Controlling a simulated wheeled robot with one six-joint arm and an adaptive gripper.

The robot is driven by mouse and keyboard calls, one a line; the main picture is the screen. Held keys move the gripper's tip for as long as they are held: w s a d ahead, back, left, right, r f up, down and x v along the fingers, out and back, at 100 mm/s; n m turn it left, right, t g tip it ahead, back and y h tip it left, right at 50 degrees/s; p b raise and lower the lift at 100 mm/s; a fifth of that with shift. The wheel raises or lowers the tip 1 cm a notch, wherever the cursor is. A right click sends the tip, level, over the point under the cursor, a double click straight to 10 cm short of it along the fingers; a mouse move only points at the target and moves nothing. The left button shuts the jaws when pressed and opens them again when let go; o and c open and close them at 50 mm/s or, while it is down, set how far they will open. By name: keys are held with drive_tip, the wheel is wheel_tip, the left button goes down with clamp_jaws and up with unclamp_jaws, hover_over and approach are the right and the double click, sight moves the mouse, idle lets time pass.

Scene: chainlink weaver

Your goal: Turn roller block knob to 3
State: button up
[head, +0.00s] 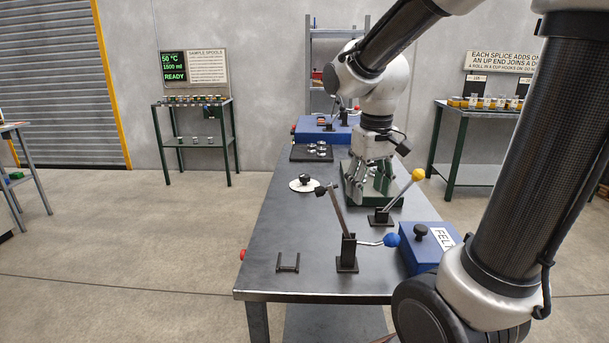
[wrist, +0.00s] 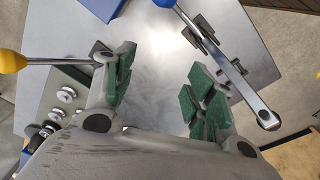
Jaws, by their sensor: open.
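A white round dial with a black knob (head: 305,181) lies on the workbench, left of my gripper. Its numbers are too small to read, so its setting cannot be told. A green block (head: 348,197) with metal rollers stands under and around my gripper in the head view. In the wrist view a plate with several metal rollers (wrist: 67,95) shows at the left, partly hidden by my finger. My gripper (head: 371,182) points down and is open. Its green-padded fingers show in the wrist view (wrist: 160,92) with only bare bench between them. It does not touch the dial.
A lever with a yellow ball (head: 418,174) and a black post with a blue-ball lever (head: 391,240) rise near my gripper. A blue box (head: 420,252) stands at the right edge. A small black cradle (head: 288,264) sits in front.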

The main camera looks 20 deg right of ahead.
sight(305, 175)
drive_tip(key=w+f, duration=0.3)
drive_tip(key=w, duration=0.6)
drive_tip(key=w+a+f+m, duration=0.1)
drive_tip(key=w+f, duration=0.2)
drive_tip(key=w, duration=0.6)
drive_tip(key=w+f+m+h, duration=0.1)
drive_tip(key=w+f, duration=0.2)
drive_tip(key=w, duration=0.7)
drive_tip(key=shift+a+f+t, duration=0.15)
drive_tip(key=shift+a+t, duration=0.2)
drive_tip(key=shift+t, duration=0.05)
drive_tip(key=shift+m+t, duration=0.5)
drive_tip(key=shift+m, duration=0.1)
drive_tip(key=w, duration=0.2)
drive_tip(key=w+r, duration=0.1)
drive_tip(key=w, duration=0.1)
drive_tip(key=shift+w+a, duration=0.1)
drive_tip(key=shift+w, duration=0.2)
drive_tip(key=w+f, duration=0.1)
drive_tip(key=w, duration=0.1)
drive_tip(key=w+f+m+t, duration=0.1)
drive_tip(key=w, duration=0.1)
drive_tip(key=w+d+f+m, duration=0.1)
drive_tip(key=w+f, duration=0.1)
drive_tip(key=shift+f, duration=0.1)
drive_tip(key=shift+s, duration=0.1)
drive_tip(key=c, duration=1)
